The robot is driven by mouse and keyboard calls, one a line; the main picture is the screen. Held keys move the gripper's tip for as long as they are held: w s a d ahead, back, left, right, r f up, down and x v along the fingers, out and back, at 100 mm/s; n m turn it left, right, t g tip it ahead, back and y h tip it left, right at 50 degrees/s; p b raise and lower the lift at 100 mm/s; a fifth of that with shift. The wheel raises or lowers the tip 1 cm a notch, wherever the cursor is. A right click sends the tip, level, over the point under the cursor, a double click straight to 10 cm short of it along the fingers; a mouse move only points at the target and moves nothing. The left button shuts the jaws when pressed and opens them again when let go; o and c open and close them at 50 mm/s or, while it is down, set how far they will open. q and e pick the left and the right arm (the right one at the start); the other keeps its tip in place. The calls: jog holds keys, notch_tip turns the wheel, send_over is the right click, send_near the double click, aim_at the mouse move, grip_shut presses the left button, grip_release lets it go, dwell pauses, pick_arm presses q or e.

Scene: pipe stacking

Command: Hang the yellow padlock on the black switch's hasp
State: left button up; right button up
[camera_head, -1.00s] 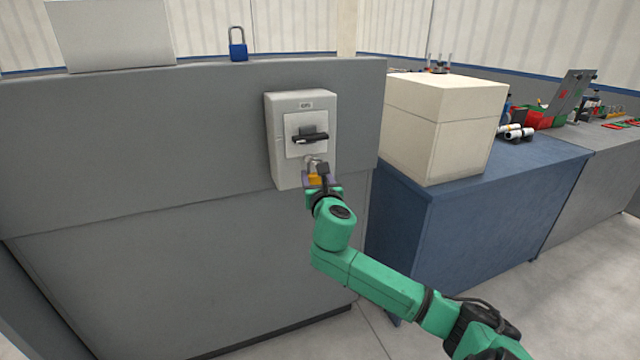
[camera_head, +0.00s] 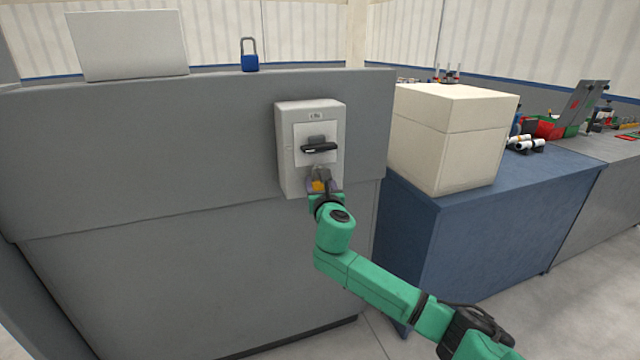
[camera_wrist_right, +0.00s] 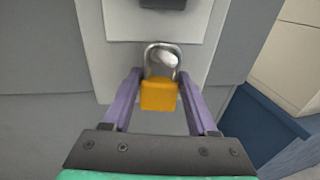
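The black switch (camera_head: 318,147) is a black handle on a white plate on a light grey box (camera_head: 290,150). The yellow padlock (camera_head: 319,186) is just below it. In the right wrist view the yellow padlock (camera_wrist_right: 159,95) is upright, its grey shackle up against the box, with a pale rounded piece showing inside the loop. I cannot tell if that is the hasp or if the shackle passes through it. My right gripper (camera_wrist_right: 160,75) has purple fingers either side of the padlock body, with a narrow gap at each side. My left gripper is out of view.
A blue padlock (camera_head: 250,58) stands on top of the grey cabinet (camera_head: 150,150), beside a pale panel (camera_head: 128,45). A cream box (camera_head: 450,140) sits on the blue bench (camera_head: 490,220) to the right.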

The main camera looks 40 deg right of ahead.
jog(key=o, duration=0.4)
jog(key=shift+s, duration=0.15)
